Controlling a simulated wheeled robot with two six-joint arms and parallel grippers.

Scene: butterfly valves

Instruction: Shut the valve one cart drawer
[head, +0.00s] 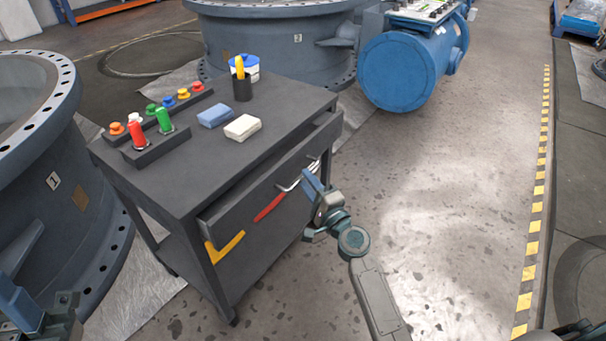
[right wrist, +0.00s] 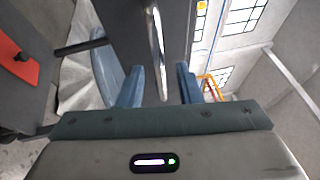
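The dark grey cart (head: 290,95) stands left of centre in the head view. Its drawer (head: 235,207) is pulled out a little, its front standing off the cart body. A silver bar handle (head: 290,185) is on the drawer front. My right gripper (head: 317,187) is at the handle's right part. In the right wrist view the handle (right wrist: 156,45) runs between the two blue fingers (right wrist: 158,85), with gaps on both sides; the fingers are apart. My left gripper (head: 45,318) shows partly at the bottom left, away from the cart; its fingers are unclear.
On the cart top are button blocks (head: 155,147), a blue block (head: 215,115), a white block (head: 242,127) and a cup (head: 246,67). A large flanged valve body (head: 50,180) stands close at left. The floor (head: 450,200) right of the cart is clear.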

